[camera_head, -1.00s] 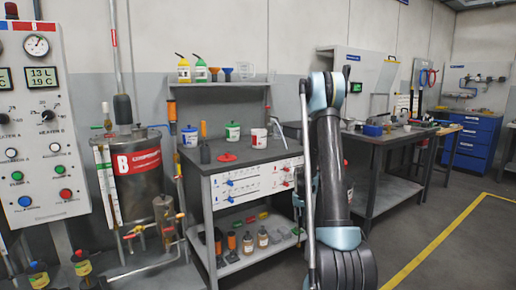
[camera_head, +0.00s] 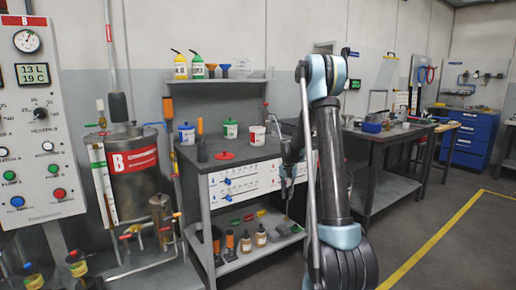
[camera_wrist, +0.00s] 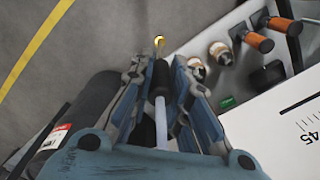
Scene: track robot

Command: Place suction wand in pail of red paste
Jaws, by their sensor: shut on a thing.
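My gripper (camera_wrist: 158,95) is shut on the suction wand, a dark grip (camera_wrist: 160,80) with a pale tube (camera_wrist: 161,122) and a small yellow end beyond it in the wrist view. In the head view my gripper (camera_head: 288,186) hangs in front of the bench's right end, fingers down, below the bench top level. A white pail with a red label (camera_head: 257,135) stands on the bench top, left of and above my gripper. I cannot see its contents.
The grey bench (camera_head: 200,160) also holds a blue-lidded pail (camera_head: 187,134), a green-topped pail (camera_head: 231,129) and a dark bottle. Its lower shelf (camera_head: 250,249) carries bottles and tools. A second bench (camera_head: 373,146) stands right. Floor is clear in front.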

